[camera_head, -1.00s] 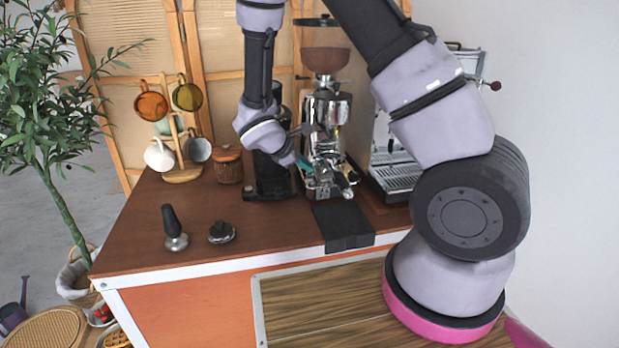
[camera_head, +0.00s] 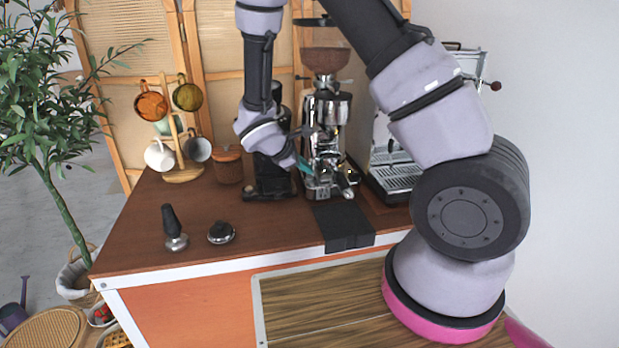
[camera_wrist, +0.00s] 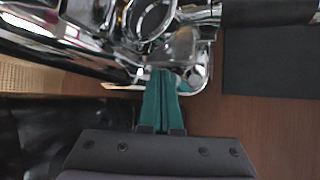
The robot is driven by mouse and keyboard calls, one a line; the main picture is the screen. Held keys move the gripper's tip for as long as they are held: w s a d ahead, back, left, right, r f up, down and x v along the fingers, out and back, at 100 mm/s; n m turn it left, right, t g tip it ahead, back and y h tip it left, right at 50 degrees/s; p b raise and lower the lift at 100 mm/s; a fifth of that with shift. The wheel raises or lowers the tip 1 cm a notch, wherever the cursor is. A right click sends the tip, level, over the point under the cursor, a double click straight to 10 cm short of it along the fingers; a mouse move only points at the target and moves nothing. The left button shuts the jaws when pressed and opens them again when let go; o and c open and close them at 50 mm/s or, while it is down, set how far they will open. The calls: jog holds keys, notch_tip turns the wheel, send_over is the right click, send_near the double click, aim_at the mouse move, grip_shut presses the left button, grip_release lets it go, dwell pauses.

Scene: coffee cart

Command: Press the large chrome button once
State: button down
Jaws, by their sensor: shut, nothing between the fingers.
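The chrome coffee grinder (camera_head: 328,115) stands upright on the counter, with a bean hopper on top and a spouted front. My gripper (camera_head: 304,166) is at its lower left side, with its teal fingertips closed together and holding nothing. In the wrist view, the teal fingers (camera_wrist: 162,78) reach up to the polished chrome parts (camera_wrist: 165,45) of the grinder. Their tips overlap the chrome edge in the picture; I cannot tell whether they touch it. I cannot clearly pick out the large chrome button among the reflections; the fingertips may hide part of it.
A black mat (camera_head: 343,226) lies in front of the grinder. An espresso machine (camera_head: 395,172) stands to its right, partly behind my arm. A black device (camera_head: 270,180) and a wooden canister (camera_head: 227,166) stand to the left.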

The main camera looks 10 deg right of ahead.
aim_at(306, 180)
jog(key=shift+f, duration=0.6)
dwell(0.7)
jog(key=shift+r, duration=0.9)
jog(key=shift+r, duration=0.1)
notch_tip(306, 180, up, 5)
jog(key=shift+f, duration=0.1)
dwell(0.4)
dwell(0.5)
